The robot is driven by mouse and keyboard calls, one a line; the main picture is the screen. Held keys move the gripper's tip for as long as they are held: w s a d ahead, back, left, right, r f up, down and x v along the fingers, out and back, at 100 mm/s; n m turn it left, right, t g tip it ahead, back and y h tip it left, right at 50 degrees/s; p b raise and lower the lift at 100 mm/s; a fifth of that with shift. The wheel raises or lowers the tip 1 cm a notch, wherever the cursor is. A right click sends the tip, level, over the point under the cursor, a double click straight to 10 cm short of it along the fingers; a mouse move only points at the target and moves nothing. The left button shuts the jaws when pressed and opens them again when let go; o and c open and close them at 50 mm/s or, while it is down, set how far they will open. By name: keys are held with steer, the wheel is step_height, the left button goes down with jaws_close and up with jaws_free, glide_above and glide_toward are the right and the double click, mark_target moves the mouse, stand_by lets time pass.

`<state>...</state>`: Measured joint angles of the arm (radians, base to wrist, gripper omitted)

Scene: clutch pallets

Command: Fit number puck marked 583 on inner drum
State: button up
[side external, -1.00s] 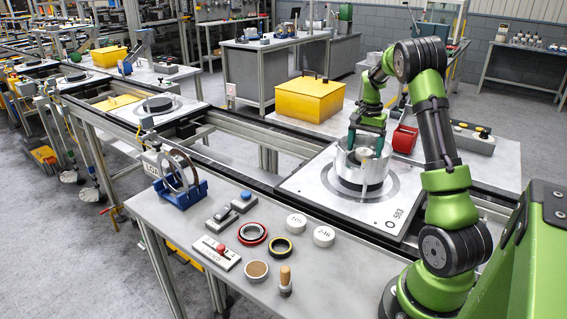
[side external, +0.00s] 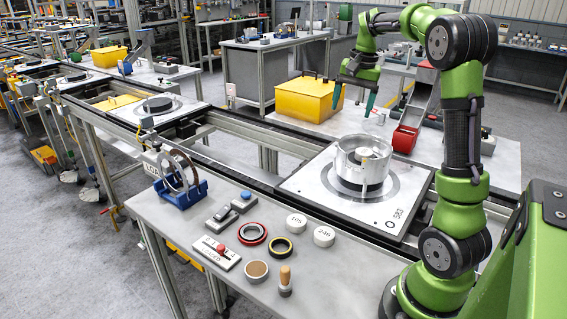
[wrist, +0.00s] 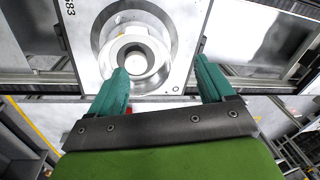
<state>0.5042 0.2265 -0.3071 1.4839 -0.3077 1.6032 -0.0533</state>
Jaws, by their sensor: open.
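The silver drum housing (side external: 348,178) stands upright on the pallet plate marked 583 (side external: 318,199). Inside it is the inner drum, with a pale round top (side external: 367,153). In the wrist view a pale disc (wrist: 137,60) sits at the drum's centre; I cannot read any number on it, nor tell whether it is a separate puck. My gripper (side external: 353,110) is open and empty, raised above and behind the drum. Its green fingertips are spread wide in the wrist view (wrist: 161,66). Two white pucks, reading about 175 (side external: 296,221) and 246 (side external: 324,236), lie on the front table.
A yellow box (side external: 303,99) and red bin (side external: 405,138) stand behind the conveyor.

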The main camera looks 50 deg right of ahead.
steer(key=s+a+r+n+t, duration=0.1)
steer(key=a+n+t, duration=0.15)
steer(key=a, duration=0.65)
steer(key=a+r+n+t, duration=0.1)
steer(key=a+n, duration=0.2)
steer(key=a, duration=0.7)
steer(key=s+a+f+n+t+y, duration=0.1)
steer(key=s+a+f+n, duration=0.1)
steer(key=s+a, duration=0.2)
steer(key=s+a+f+n+t+y, duration=0.1)
steer(key=s+a+f+n, duration=0.1)
steer(key=a, duration=0.6)
steer(key=shift+s+f+n, duration=0.4)
steer(key=shift+s+n, duration=0.05)
steer(key=shift+s, duration=0.4)
